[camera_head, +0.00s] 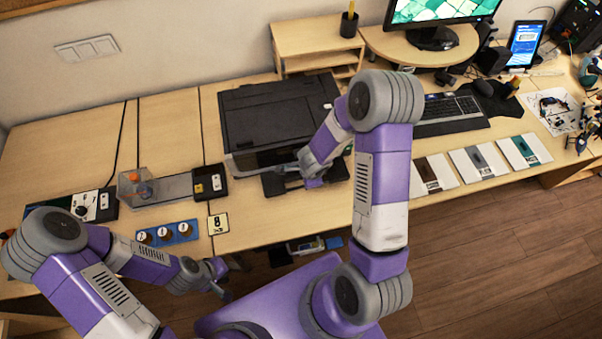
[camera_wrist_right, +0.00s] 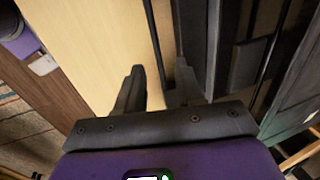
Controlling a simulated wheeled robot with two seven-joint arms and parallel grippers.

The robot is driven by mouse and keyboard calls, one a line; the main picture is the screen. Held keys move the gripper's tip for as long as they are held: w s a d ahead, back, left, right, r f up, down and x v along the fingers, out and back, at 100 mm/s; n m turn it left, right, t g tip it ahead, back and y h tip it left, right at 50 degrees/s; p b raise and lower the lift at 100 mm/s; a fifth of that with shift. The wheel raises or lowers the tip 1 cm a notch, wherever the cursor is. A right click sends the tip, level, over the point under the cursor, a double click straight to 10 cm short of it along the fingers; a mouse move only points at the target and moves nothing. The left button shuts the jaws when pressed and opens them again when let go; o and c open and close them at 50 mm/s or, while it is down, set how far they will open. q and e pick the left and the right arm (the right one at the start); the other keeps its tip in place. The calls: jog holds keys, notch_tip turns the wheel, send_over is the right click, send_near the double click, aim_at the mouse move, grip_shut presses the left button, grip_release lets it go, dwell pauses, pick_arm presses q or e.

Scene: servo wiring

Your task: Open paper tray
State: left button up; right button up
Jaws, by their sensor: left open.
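A black printer (camera_head: 270,112) stands on the wooden desk. Its dark paper tray (camera_head: 272,188) juts out at the front, low down. My right forearm hides part of the tray and printer front. My left gripper (camera_head: 222,278) is open and empty in front of the desk edge.
Left of the printer are a blue holder with round pieces (camera_head: 168,233), a yellow card (camera_head: 218,224) and a black box (camera_head: 210,181). A keyboard (camera_head: 450,113) and several cards lie to the right.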

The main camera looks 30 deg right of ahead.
jog(key=b+x, duration=0.1)
jog(key=x, duration=0.1)
jog(key=b+x, duration=0.1)
jog(key=x, duration=0.1)
jog(key=b+x, duration=0.1)
jog(key=x, duration=0.1)
jog(key=shift+s+f, duration=0.3)
jog(key=shift+f, duration=0.1)
jog(key=shift+c, duration=0.5)
grip_shut()
dwell(0.5)
